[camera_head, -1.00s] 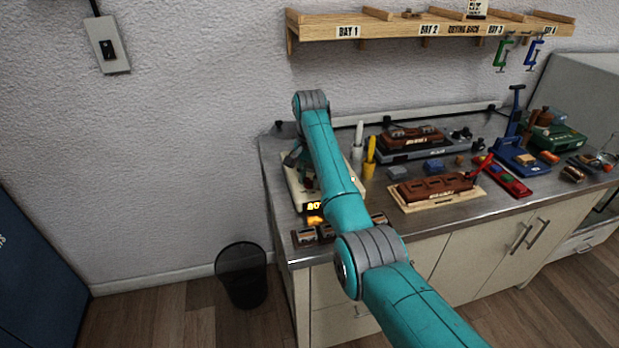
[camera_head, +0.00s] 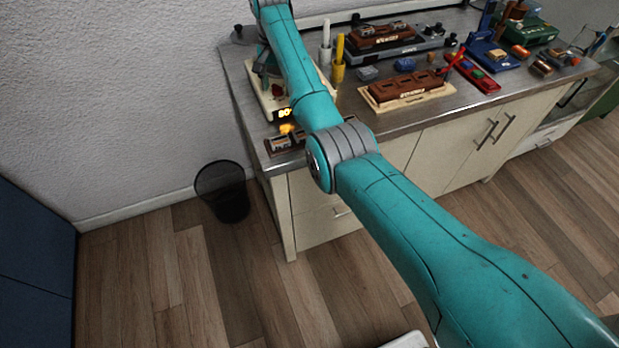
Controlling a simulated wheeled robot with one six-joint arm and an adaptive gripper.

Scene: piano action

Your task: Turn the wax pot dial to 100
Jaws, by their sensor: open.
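The wax pot unit (camera_head: 262,101), a cream-coloured box, stands at the left end of the bench. Its lit yellow display (camera_head: 285,113) looks like 80, but the digits are small and partly cut off by my arm. An orange glow (camera_head: 287,128) shows just below the display. The dial cannot be made out clearly. My gripper (camera_head: 268,80) points down over the wax pot unit, largely hidden behind my teal arm. It is open, and whether it touches the dial cannot be seen.
Small labelled blocks (camera_head: 279,143) sit at the bench's front edge. White and yellow cylinders (camera_head: 338,60) stand right of my arm. A brown block on a cream tray (camera_head: 408,100) and several tools lie further right. A black mesh bin (camera_head: 222,190) stands on the floor.

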